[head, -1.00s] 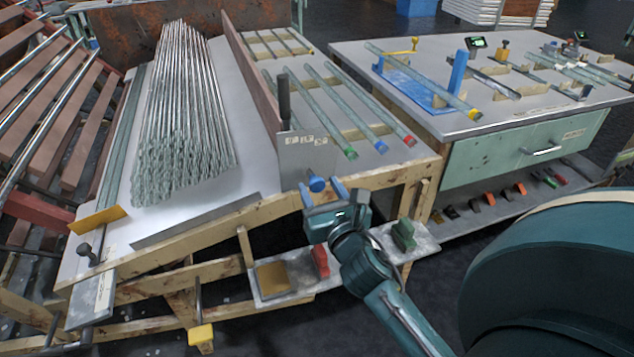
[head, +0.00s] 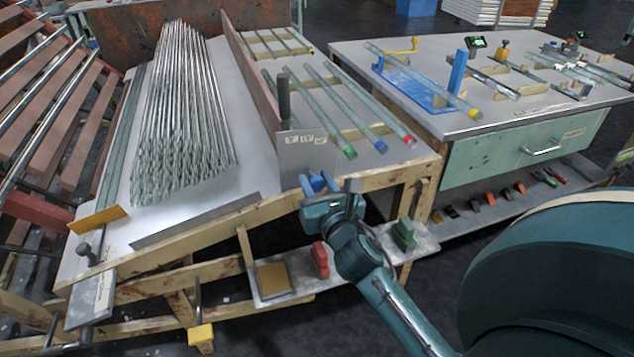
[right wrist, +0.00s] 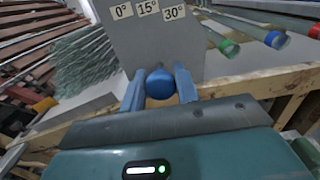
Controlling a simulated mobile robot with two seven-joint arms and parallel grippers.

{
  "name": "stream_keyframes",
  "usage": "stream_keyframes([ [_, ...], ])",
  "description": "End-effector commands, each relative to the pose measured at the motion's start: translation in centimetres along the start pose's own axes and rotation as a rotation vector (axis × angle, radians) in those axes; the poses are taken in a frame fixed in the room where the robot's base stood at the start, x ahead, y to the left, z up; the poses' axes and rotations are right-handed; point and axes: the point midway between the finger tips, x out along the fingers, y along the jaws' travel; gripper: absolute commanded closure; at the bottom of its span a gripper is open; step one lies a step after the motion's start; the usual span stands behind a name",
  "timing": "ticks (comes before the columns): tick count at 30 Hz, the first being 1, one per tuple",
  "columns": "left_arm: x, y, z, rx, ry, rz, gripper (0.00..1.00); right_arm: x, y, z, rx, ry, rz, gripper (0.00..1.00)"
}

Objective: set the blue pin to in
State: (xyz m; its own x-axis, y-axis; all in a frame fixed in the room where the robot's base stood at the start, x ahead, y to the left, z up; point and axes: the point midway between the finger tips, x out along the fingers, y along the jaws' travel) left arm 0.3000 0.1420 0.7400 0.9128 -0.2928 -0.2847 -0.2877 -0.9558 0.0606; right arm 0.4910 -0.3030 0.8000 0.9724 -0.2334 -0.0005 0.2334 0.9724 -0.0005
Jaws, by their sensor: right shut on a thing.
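The blue pin (head: 317,184) is a round blue knob at the front of the grey plate with angle labels (right wrist: 150,38) at the sloped table's front edge. In the right wrist view its rounded end (right wrist: 159,82) faces me, and the rest of it is hidden behind that end. My right gripper (head: 318,181) is shut on the pin, with one blue finger on each side. In the right wrist view the fingers (right wrist: 159,86) flank the knob below the labels 0°, 15° and 30°. My left gripper is not in view.
A wooden rail (head: 190,237) runs along the table front. Below it a shelf carries a red block (head: 320,260) and a green block (head: 403,234). Glass tubes with green, blue and red ends (head: 383,146) lie right of the plate. A bundle of tubes (head: 185,120) lies left.

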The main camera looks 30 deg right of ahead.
Motion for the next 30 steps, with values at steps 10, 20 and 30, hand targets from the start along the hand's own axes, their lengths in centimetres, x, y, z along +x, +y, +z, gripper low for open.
stream_keyframes([
  [10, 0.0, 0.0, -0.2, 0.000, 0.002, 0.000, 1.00, 0.1, 0.0, 0.1, 0.000, 0.000, 0.001, 1.00],
  [20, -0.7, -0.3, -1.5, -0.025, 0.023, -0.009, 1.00, 2.6, 0.0, 0.1, 0.000, -0.001, 0.001, 1.00],
  [30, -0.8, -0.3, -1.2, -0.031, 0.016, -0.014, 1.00, 2.7, 0.0, 0.1, 0.001, -0.004, 0.000, 0.58],
])
